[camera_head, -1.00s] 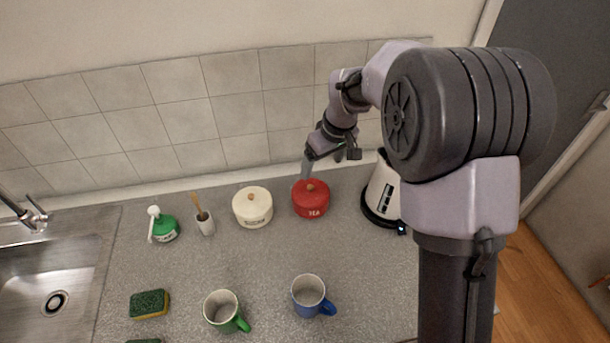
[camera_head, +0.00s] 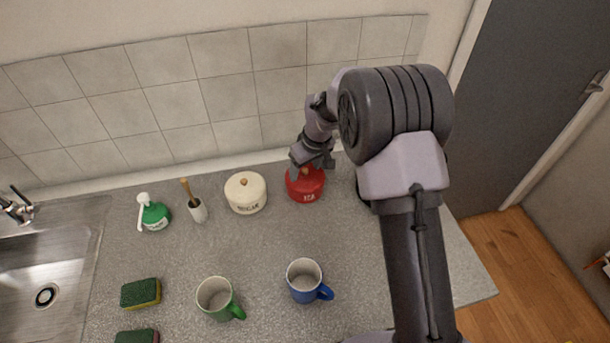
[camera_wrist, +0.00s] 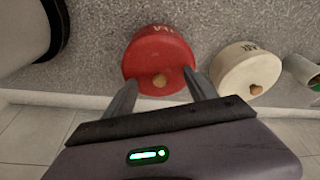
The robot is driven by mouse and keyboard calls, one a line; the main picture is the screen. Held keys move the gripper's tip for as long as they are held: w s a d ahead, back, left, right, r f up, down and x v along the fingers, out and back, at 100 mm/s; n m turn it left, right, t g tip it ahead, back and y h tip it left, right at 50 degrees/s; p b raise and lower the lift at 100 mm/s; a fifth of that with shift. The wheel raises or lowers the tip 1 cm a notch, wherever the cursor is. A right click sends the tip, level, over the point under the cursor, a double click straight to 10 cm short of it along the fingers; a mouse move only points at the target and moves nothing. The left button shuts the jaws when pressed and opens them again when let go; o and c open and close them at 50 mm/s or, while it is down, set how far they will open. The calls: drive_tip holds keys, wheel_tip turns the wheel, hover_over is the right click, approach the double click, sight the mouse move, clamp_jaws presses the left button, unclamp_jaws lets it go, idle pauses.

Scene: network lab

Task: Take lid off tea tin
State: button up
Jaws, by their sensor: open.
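The red tea tin (camera_head: 304,190) stands on the counter near the tiled wall, its lid on, with a wooden knob on top. In the wrist view the red tin (camera_wrist: 158,58) is upside down in the picture, and its knob (camera_wrist: 159,80) shows between my fingers. My gripper (camera_head: 305,166) is at the tin's top, partly hiding the lid in the head view. In the wrist view my gripper (camera_wrist: 158,82) is open, one finger on each side of the knob. I cannot tell whether the fingers touch the lid.
A cream sugar tin (camera_head: 246,194) stands close left of the tea tin. A green mug (camera_head: 215,298) and blue mug (camera_head: 304,281) stand in front. The kettle is mostly hidden behind my arm.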

drive_tip(key=shift+s, duration=0.1)
clamp_jaws()
idle(0.3)
